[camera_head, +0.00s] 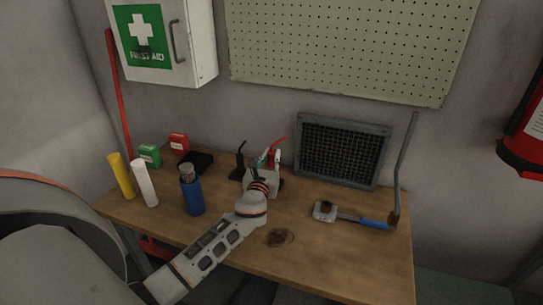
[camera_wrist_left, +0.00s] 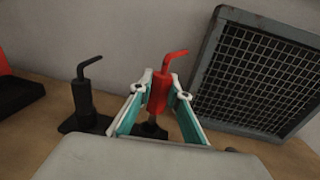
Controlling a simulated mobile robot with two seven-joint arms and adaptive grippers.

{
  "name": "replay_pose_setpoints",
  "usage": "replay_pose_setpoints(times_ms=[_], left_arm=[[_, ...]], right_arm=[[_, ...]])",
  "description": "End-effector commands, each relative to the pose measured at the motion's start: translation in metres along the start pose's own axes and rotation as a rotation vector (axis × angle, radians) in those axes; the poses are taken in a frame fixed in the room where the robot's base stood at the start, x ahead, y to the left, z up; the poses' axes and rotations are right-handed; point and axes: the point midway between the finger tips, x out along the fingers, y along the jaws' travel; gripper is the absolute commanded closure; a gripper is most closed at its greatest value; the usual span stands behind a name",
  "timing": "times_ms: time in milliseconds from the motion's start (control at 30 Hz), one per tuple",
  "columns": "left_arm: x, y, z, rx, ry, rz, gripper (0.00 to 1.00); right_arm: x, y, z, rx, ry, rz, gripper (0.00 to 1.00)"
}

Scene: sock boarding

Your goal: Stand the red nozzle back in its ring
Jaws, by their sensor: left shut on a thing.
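The red nozzle (camera_wrist_left: 158,92) is upright, its bent spout pointing up and to the right in the left wrist view. My left gripper (camera_wrist_left: 163,97) is shut on its body, a teal-lined finger on each side. In the head view the red nozzle (camera_head: 278,141) shows just above my left gripper (camera_head: 268,161). A black nozzle (camera_wrist_left: 84,95) stands upright to the left on a dark base (camera_wrist_left: 70,126). A small grey piece (camera_wrist_left: 150,130) shows under the red nozzle. The ring is not clearly visible, and I cannot tell whether the nozzle sits in it. My right gripper is not in view.
A mesh-fronted grey panel (camera_head: 343,151) leans on the wall to the right. A blue-handled tool (camera_head: 374,223) lies at the right. A blue bottle (camera_head: 192,196), white tube (camera_head: 147,184) and yellow tube (camera_head: 121,176) stand left. The front middle of the table (camera_head: 320,260) is clear.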

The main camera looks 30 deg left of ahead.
Motion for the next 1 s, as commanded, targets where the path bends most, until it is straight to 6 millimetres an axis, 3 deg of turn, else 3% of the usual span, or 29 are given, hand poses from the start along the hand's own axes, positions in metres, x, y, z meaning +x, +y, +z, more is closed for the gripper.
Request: replay_pose_setpoints(times_ms=[500,1000], left_arm=[[0.0,0.0,-0.025,0.0,-0.001,0.0,1.0],[0.0,0.0,-0.028,0.0,-0.001,0.0,1.0]], right_arm=[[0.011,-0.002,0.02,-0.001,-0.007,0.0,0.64],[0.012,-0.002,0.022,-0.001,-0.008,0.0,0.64]])
